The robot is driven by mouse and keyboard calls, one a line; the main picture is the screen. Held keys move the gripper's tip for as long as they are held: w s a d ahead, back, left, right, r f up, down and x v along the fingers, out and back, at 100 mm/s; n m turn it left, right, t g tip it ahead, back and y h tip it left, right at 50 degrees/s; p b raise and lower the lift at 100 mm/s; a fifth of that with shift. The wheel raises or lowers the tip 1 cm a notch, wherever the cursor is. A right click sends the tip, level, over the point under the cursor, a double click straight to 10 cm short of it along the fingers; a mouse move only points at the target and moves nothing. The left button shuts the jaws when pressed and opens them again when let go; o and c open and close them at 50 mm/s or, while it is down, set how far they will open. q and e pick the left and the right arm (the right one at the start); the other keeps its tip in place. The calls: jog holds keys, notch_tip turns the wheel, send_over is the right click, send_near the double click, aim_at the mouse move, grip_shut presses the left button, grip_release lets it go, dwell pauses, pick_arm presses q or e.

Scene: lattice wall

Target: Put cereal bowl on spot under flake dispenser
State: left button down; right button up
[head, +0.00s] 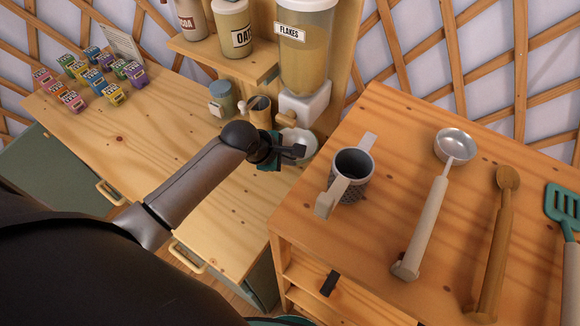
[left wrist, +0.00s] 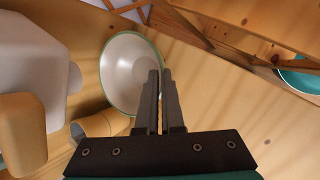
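The cereal bowl, white inside with a green rim, shows in the left wrist view (left wrist: 122,70) and partly in the head view (head: 305,139). It is just below and in front of the flake dispenser (head: 303,70), a clear hopper labelled FLAKES on a white body. My left gripper (head: 302,151) is at the bowl; in the left wrist view its fingers (left wrist: 160,72) are nearly together with the bowl's right rim between them. The spot under the dispenser is hidden, and I cannot tell whether the bowl rests on the counter.
A jar (head: 222,99) stands left of the dispenser. The counter (head: 130,125) is clear in its middle.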

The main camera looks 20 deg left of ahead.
pick_arm(q)
notch_tip(320, 180, down, 4)
jog(key=shift+w+r+b, duration=0.1)
jog(key=shift+r+b, duration=0.1)
jog(key=shift+b, duration=0.15)
jog(key=shift+w+f, duration=0.15)
jog(key=c, duration=1.5)
grip_release()
jog(key=shift+f, duration=0.15)
jog(key=o, duration=0.4)
jog(key=shift+o, duration=0.2)
jog(key=p+v, duration=0.2)
jog(key=v, duration=1)
jog(key=shift+p, duration=0.35)
